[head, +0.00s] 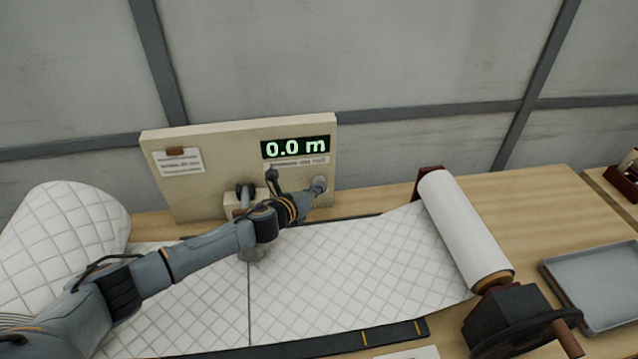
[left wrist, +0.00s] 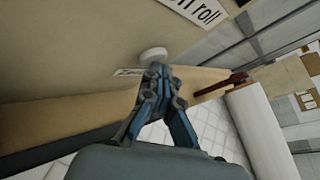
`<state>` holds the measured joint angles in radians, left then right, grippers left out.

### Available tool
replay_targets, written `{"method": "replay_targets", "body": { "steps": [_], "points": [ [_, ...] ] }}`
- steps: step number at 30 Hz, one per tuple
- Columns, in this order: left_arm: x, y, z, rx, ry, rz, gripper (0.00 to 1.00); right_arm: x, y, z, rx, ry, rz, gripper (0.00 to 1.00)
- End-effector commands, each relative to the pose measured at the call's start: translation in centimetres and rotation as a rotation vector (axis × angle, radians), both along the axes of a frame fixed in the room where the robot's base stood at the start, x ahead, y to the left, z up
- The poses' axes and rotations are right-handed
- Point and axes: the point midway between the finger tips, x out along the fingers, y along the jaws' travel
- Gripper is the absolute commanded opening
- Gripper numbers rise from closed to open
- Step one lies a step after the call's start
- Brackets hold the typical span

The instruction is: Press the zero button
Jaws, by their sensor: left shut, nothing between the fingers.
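The zero button (left wrist: 153,55) is a pale round knob on the upright board (head: 220,165). In the head view the button (head: 320,183) shows at the board's lower right, just beyond my left gripper (head: 311,195). In the left wrist view my left gripper (left wrist: 158,72) is shut and empty, its fingertips right at the button's lower edge. I cannot tell whether they touch it. The display (head: 295,147) on the board reads 0.0 m in green. My right gripper is not in view.
Quilted wadding (head: 340,270) runs along the wooden table (head: 540,205) under my left arm, from a big roll (head: 70,225) to a white roll (head: 465,230) with a crank (head: 525,325). A grey tray (head: 597,285) lies at right. A grey wall stands behind.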

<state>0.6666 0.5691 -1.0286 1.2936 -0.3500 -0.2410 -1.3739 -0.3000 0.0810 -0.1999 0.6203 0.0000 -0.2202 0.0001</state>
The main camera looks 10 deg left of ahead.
Motion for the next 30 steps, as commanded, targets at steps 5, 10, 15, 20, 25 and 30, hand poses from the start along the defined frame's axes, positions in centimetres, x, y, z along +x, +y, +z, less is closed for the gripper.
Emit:
{"method": "replay_targets", "body": {
  "steps": [5,10,15,20,25,30],
  "points": [
    [-0.5,-0.2,0.1,0.000,0.001,0.001,0.00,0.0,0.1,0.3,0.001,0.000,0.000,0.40],
    [-1.3,-0.5,0.1,0.000,0.000,0.000,0.00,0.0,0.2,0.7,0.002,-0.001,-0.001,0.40],
    [-1.7,-0.6,0.1,0.000,-0.001,0.001,0.00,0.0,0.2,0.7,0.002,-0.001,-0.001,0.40],
    [-1.7,-0.6,0.0,0.000,-0.001,0.001,0.00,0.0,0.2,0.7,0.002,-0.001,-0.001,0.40],
    [-2.3,-0.9,0.0,0.001,0.001,0.000,0.00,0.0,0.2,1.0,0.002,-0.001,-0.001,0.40],
    [-4.0,-1.6,0.1,-0.001,0.002,-0.001,0.00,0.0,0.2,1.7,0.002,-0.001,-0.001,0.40]
  ]
}}
